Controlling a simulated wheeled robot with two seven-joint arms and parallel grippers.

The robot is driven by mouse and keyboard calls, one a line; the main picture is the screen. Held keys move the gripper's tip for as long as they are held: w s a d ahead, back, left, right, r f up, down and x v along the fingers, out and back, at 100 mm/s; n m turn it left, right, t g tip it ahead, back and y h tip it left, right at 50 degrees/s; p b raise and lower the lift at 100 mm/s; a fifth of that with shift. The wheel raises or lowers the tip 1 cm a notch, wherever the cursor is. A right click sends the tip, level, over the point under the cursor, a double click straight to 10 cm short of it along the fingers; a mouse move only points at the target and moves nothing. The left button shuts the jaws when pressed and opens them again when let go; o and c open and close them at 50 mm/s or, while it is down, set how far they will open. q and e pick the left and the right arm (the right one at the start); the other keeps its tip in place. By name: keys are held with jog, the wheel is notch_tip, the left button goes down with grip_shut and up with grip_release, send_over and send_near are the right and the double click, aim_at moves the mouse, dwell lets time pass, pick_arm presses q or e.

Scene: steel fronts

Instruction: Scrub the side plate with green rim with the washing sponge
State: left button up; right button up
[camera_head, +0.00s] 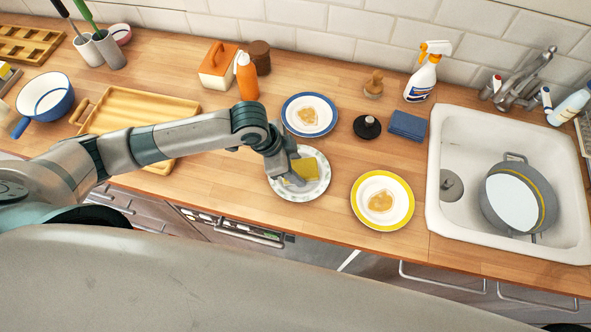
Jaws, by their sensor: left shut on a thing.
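The side plate with green rim (318,190) lies on the wooden counter, left of the yellow-rimmed plate. My left gripper (293,178) reaches over it from the left and is shut on the yellow washing sponge (306,169). The sponge is over the plate and seems to touch its surface; the exact contact cannot be told. The gripper hides the plate's left part. My right gripper is not in view.
A blue-rimmed plate (310,132) and a yellow-rimmed plate (407,200) with brownish stains lie close by. A black round object (367,128), blue cloths (407,125) and a spray bottle (425,75) stand near the sink (437,190), which holds a pot (490,205).

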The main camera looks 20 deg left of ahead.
pick_arm(q)
jog(key=shift+w+a, duration=0.25)
jog(key=shift+w, duration=0.95)
jog(key=shift+s+d+f, duration=0.1)
jog(key=shift+s+d, duration=0.1)
jog(key=shift+s, duration=0.75)
jog(key=shift+s+d+f, duration=0.1)
jog(key=shift+s+d, duration=0.05)
jog(key=shift+s, duration=0.75)
jog(key=shift+s+a, duration=0.1)
jog(key=shift+s, duration=0.15)
jog(key=shift+w, duration=0.15)
jog(key=shift+w+a+r, duration=0.15)
jog(key=shift+w, duration=0.85)
jog(key=shift+w+a+r, duration=0.1)
jog(key=shift+w+a, duration=0.05)
jog(key=shift+w, duration=0.85)
